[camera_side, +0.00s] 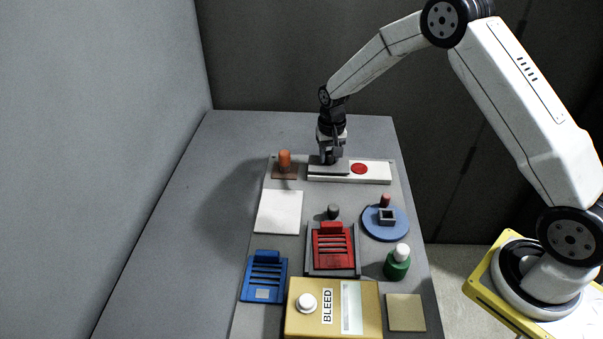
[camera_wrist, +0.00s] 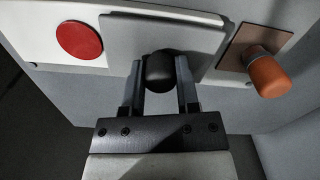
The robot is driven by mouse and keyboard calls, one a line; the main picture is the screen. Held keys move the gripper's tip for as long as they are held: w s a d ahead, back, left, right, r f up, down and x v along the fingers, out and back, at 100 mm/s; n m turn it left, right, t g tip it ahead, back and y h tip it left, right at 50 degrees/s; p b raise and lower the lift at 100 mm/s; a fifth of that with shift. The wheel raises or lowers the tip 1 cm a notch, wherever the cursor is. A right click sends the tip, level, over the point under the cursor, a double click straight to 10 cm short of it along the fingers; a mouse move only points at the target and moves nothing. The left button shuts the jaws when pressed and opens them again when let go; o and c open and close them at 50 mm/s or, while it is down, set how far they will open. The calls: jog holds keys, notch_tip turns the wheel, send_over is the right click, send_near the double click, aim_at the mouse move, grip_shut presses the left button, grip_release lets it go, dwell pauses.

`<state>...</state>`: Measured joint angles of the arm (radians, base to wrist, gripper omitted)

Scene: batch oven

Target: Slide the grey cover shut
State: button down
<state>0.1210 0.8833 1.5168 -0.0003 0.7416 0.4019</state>
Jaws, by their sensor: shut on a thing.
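The grey cover (camera_wrist: 118,40) is a flat plate on a long white base (camera_side: 376,179) at the back of the table. It lies over the left part of the base in the side view. A red disc (camera_side: 359,169) on the base is uncovered, to the right of the cover; it also shows in the wrist view (camera_wrist: 79,41). My gripper (camera_wrist: 160,75) is shut on the cover's round black knob (camera_wrist: 160,70), one finger on each side. In the side view my gripper (camera_side: 329,158) hides the knob.
An orange peg (camera_side: 285,160) on a brown plate stands just left of the base. In front are a white sheet (camera_side: 279,212), a blue round stand (camera_side: 384,230), a red slotted piece (camera_side: 334,248) in a grey holder, a green bottle (camera_side: 397,265) and a yellow BLEED box (camera_side: 333,308).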

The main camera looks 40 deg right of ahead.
dwell(0.8)
jog(key=shift+s+d, duration=1.95)
jog(key=shift+d, duration=0.05)
jog(key=shift+c, duration=1.7)
grip_release()
jog(key=shift+r, duration=0.1)
notch_tip(320, 180, up, 8)
